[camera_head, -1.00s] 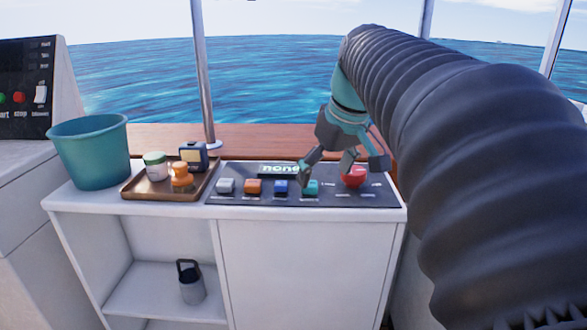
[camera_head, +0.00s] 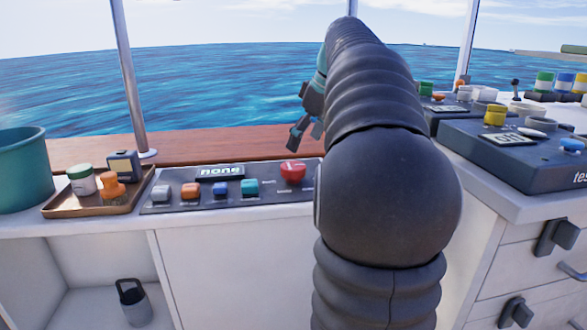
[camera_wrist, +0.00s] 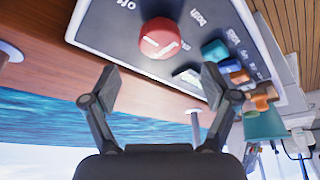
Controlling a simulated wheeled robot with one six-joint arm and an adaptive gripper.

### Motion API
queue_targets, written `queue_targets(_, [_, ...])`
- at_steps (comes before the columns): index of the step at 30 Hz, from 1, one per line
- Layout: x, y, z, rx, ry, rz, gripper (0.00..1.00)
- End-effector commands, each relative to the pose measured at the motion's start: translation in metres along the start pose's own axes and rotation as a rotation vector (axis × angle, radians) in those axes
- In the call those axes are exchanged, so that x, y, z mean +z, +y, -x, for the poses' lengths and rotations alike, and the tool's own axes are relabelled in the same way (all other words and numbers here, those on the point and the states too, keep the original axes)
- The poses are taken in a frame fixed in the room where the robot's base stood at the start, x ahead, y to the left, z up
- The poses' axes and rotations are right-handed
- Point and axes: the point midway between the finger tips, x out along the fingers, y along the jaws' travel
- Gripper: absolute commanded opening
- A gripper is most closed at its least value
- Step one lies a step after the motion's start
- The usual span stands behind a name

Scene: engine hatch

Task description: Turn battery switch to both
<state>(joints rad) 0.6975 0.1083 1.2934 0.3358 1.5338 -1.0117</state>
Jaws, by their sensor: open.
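The red round knob (camera_head: 293,172) sits at the right end of the dark switch panel (camera_head: 265,207). In the wrist view the knob (camera_wrist: 160,38) has a white mark on top, with "off" printed on one side and a word that looks like "both" on the other. A small display (camera_head: 219,172) on the panel reads "none". My gripper (camera_head: 306,137) is open and empty, above the knob and apart from it. In the wrist view my gripper (camera_wrist: 161,75) has its fingers spread, with the knob just beyond the gap between them.
Grey, orange, blue and teal buttons (camera_head: 220,189) line the panel left of the knob. A tray (camera_head: 60,210) with small items and a teal bucket (camera_head: 22,170) stand at left. A second console (camera_head: 540,165) stands at right. A wooden ledge (camera_head: 220,147) runs behind the panel.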

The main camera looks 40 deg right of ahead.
Motion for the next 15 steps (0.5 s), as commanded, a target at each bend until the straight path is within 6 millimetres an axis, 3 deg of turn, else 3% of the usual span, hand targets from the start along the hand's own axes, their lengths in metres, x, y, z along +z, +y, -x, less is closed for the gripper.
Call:
queue_targets(6, [0.001, -0.001, -0.042, -0.002, -0.001, 0.000, 0.86])
queue_targets(15, [0.000, 0.000, -0.073, 0.000, -0.001, -0.001, 0.86])
